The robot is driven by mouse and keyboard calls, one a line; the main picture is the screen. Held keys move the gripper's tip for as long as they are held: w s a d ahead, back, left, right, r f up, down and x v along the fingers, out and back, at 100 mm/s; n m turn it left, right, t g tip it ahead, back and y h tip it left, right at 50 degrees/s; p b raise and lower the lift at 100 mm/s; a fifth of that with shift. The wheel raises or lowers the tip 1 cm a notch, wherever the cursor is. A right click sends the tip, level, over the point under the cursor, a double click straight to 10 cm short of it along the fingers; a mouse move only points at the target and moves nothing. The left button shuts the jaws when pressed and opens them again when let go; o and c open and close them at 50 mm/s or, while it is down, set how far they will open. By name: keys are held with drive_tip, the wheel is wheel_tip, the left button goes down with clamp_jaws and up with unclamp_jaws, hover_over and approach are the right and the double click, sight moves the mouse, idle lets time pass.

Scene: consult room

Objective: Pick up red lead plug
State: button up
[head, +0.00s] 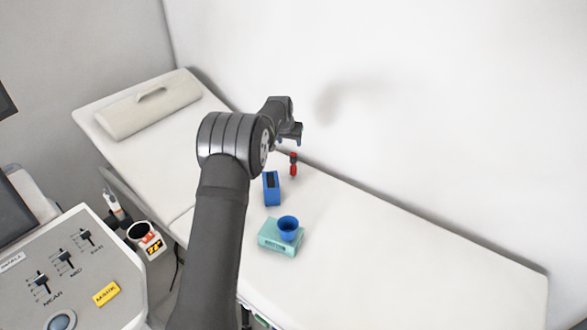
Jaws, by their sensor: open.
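The red lead plug (293,164) is on the white couch (400,255), near the wall side. It is small and red with a dark band. My gripper (288,143) is above and slightly left of the plug in the picture, with its fingers pointing down. It is open and nothing shows between the fingers. The arm partly covers the gripper, so the exact gap to the plug cannot be told.
A blue box with a dark top (271,188) stands in front of the plug. A pillow (150,107) lies at the far left end. The couch's right part is clear; the wall (420,130) runs close behind.

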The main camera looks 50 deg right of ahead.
sight(293, 155)
drive_tip(key=x, duration=0.7)
drive_tip(key=shift+d+f, duration=0.1)
drive_tip(key=shift+f, duration=0.3)
drive_tip(key=shift+s+a+x, duration=0.1)
drive_tip(key=shift+a+x, duration=0.05)
drive_tip(key=shift+x, duration=1.2)
drive_tip(key=shift+s+a+x, duration=0.1)
drive_tip(key=shift+s+x, duration=0.05)
drive_tip(key=shift+x, duration=1.15)
drive_tip(key=shift+f, duration=0.2)
clamp_jaws()
